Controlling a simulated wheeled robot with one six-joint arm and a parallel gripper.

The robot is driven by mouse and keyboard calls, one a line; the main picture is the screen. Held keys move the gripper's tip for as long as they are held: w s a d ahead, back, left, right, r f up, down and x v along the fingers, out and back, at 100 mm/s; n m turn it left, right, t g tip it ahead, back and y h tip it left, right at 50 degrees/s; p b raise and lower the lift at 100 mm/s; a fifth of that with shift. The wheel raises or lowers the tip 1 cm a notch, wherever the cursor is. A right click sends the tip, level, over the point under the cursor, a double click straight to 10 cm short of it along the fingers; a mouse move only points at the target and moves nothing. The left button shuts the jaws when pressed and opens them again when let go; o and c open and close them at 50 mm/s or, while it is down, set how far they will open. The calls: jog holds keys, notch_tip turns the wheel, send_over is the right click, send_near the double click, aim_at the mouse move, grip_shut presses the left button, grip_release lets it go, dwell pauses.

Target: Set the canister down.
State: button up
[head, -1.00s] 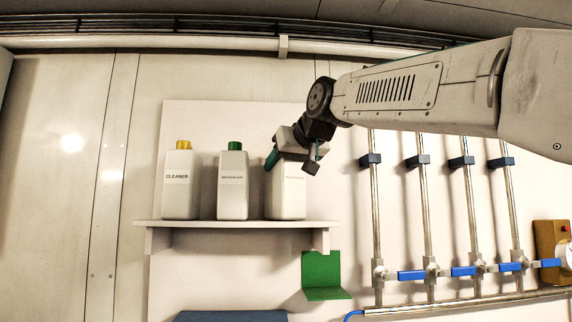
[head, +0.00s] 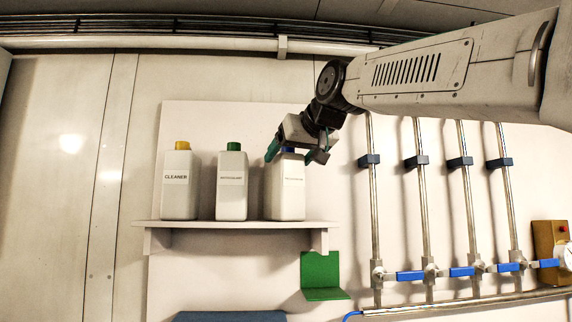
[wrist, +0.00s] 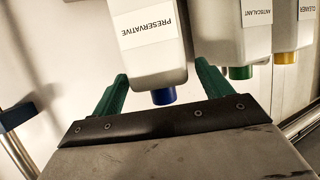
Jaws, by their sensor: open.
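Three white canisters stand upright on a wall shelf (head: 235,224). The right one, labelled PRESERVATIVE with a blue cap, is the preservative canister (head: 285,190). It also shows in the wrist view (wrist: 150,45), upside down in the picture. My gripper (head: 293,154) is open at the top of this canister. In the wrist view its two green fingers (wrist: 160,92) lie on either side of the blue cap, with gaps to the cap. The canister rests on the shelf, not gripped.
The antiscalant canister (head: 232,188) with a green cap and the cleaner canister (head: 179,186) with a yellow cap stand to the left. A green bracket (head: 321,275) is below the shelf. Vertical pipes with blue-handled valves (head: 410,275) are at the right.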

jog(key=v, duration=0.8)
jog(key=shift+s, duration=0.15)
jog(key=s+d+f+m+g+h, duration=0.15)
jog(key=s+d+f, duration=0.25)
jog(key=f, duration=0.5)
jog(key=s+d+f+g+h, duration=0.1)
jog(key=s+d+f+g, duration=0.2)
jog(key=f, duration=0.7)
jog(key=s+d+f+m+g+h, duration=0.1)
jog(key=s+d+f, duration=0.35)
jog(key=f, duration=0.45)
jog(key=s+d+f+m+g+h, duration=0.1)
jog(key=s+d+f+g, duration=0.1)
jog(key=s+f, duration=0.6)
jog(key=s+d+f+m+g, duration=0.1)
jog(key=s+d+f+g, duration=0.2)
jog(key=s+f, duration=0.6)
notch_tip(320, 180, down, 5)
jog(key=shift+s+r+g+h, duration=0.1)
jog(key=shift+s+g+h, duration=0.25)
